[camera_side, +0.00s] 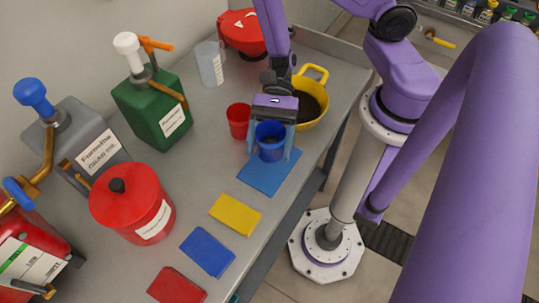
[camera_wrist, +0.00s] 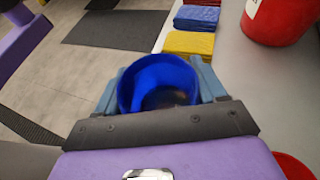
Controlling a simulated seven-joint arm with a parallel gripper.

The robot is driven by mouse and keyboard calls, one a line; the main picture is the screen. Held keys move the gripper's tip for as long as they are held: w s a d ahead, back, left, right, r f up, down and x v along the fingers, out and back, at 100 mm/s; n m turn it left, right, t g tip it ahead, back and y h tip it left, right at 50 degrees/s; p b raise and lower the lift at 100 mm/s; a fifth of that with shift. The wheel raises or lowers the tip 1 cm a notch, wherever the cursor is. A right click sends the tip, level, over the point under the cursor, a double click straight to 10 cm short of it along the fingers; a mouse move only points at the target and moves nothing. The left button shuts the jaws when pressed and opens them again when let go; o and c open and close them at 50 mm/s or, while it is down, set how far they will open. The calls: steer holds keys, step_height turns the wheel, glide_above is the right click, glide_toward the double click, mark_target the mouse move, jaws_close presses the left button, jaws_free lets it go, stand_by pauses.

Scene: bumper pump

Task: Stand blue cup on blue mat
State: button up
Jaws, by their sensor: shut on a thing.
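The blue cup (camera_side: 270,148) is upright between the fingers of my gripper (camera_side: 270,150), which is shut on it. In the side view the cup appears over the upper part of the flat blue mat (camera_side: 268,178). I cannot tell whether its base touches the mat. In the wrist view the blue cup (camera_wrist: 158,84) shows its open mouth, with something dark inside, and a finger of my gripper (camera_wrist: 160,92) lies on each side. The mat is hidden in the wrist view.
A red cup (camera_side: 238,120) stands just left of the gripper, and a yellow pot (camera_side: 318,84) with dark contents stands behind it. Yellow (camera_side: 235,214), blue (camera_side: 207,252) and red (camera_side: 177,286) folded cloths lie toward the front. The bench edge is close on the right.

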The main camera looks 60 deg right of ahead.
mark_target(269, 157)
steer(key=shift+f, duration=2.3)
steer(key=shift+f, duration=0.1)
steer(key=o, duration=1.2)
